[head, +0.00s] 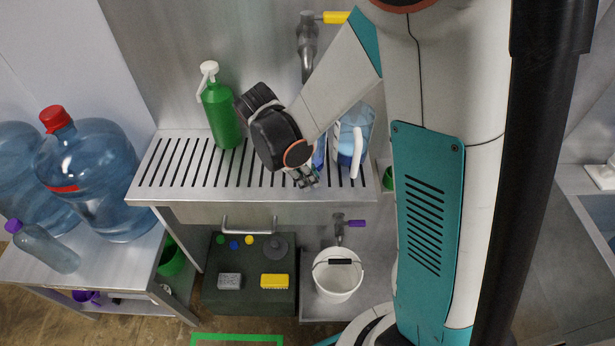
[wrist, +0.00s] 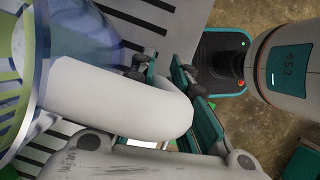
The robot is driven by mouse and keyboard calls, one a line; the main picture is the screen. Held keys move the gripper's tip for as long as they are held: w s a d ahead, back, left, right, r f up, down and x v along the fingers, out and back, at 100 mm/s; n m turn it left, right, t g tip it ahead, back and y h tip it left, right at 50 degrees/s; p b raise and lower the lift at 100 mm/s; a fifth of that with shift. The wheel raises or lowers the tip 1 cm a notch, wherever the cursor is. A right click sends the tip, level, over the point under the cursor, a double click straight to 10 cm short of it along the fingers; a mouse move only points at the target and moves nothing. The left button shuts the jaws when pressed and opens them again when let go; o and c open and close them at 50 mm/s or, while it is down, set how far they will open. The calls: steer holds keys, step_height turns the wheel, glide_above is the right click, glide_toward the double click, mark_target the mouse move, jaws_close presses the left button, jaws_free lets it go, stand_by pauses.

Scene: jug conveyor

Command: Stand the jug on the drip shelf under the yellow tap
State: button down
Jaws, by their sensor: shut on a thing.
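In the wrist view, the jug (wrist: 50,55) is clear blue with a green and yellow pattern, and its thick white handle (wrist: 120,100) lies between the fingers of my gripper (wrist: 172,85). In the head view, my gripper (head: 303,180) is low over the front of the slotted drip shelf (head: 180,193). Blue jug parts show beside it (head: 320,152), and a pale blue body with a white handle (head: 357,150) shows right of my forearm. I cannot tell whether these are one jug, or whether its base touches the shelf. The yellow tap (head: 336,17) is above, its spout partly hidden.
A green pump bottle (head: 220,112) stands on the shelf left of my gripper. Large blue water bottles (head: 95,170) stand on the left table. Below are a white bucket (head: 337,276) under a purple tap (head: 355,223) and a dark box (head: 250,295). The shelf's left part is mostly clear.

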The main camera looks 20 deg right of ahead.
steer(key=shift+f, duration=0.1)
steer(key=c, duration=1.6)
jaws_free()
steer(key=shift+o, duration=0.2)
steer(key=p+v, duration=0.3)
steer(key=v, duration=0.9)
